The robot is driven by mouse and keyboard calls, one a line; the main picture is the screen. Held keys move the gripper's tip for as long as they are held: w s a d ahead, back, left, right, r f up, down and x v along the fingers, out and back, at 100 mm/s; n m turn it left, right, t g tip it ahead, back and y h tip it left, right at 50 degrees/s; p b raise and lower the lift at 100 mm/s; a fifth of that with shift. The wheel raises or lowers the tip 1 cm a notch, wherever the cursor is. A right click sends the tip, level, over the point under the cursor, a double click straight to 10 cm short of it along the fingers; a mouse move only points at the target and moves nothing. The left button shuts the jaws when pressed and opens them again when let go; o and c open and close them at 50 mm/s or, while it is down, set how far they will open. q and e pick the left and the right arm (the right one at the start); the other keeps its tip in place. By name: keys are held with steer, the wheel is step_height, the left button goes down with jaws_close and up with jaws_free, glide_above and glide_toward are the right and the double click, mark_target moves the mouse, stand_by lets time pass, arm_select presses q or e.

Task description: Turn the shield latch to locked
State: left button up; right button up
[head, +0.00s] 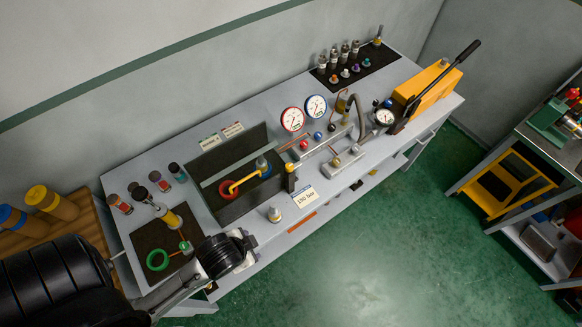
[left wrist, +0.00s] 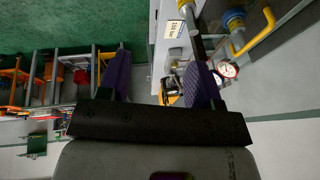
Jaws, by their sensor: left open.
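A dark open-topped test bay (head: 232,200) sits in the middle of the bench, with a yellow bent pipe (head: 243,182) inside. A small yellow-and-black upright part (head: 290,180) stands at the bay's right front corner; it may be the shield latch, but its position cannot be read. My left gripper (head: 238,252) is over the bench's front edge, left of and apart from that part. In the left wrist view my left gripper (left wrist: 160,80) has its purple fingers spread, with nothing held. The yellow pipe (left wrist: 254,34) also shows there at upper right. My right gripper is out of view.
A "150 bar" card (head: 305,196) and a small metal fitting (head: 274,214) stand near the bench front. Gauges (head: 292,119) and a yellow hand pump (head: 425,88) are to the right. A dark mat with a green ring (head: 157,261) lies left. The floor in front is clear.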

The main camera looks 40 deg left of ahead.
arm_select(q)
steer(key=w+a+f+m+t+y+b, duration=0.5)
steer(key=w+a+f+m+b, duration=0.3)
steer(key=w+m, duration=0.15)
steer(key=m+t+h+b, duration=0.1)
steer(key=m+t+b, duration=0.7)
steer(key=m, duration=1.1)
glide_toward(287, 170)
steer(key=v, duration=0.2)
steer(key=shift+s+a+r, duration=0.1)
steer(key=shift+s, duration=0.25)
steer(key=shift+w+m+h, duration=0.25)
steer(key=shift+m+h, duration=0.05)
steer(key=shift+m, duration=0.15)
steer(key=shift+w+a, duration=0.1)
steer(key=shift+w, duration=0.25)
steer(key=x, duration=1.2)
steer(key=shift+w+a+r+p, duration=0.1)
steer(key=shift+w+r+p, duration=0.05)
steer(key=shift+w+p, duration=0.25)
steer(key=c, duration=0.9)
steer(key=shift+c, duration=0.2)
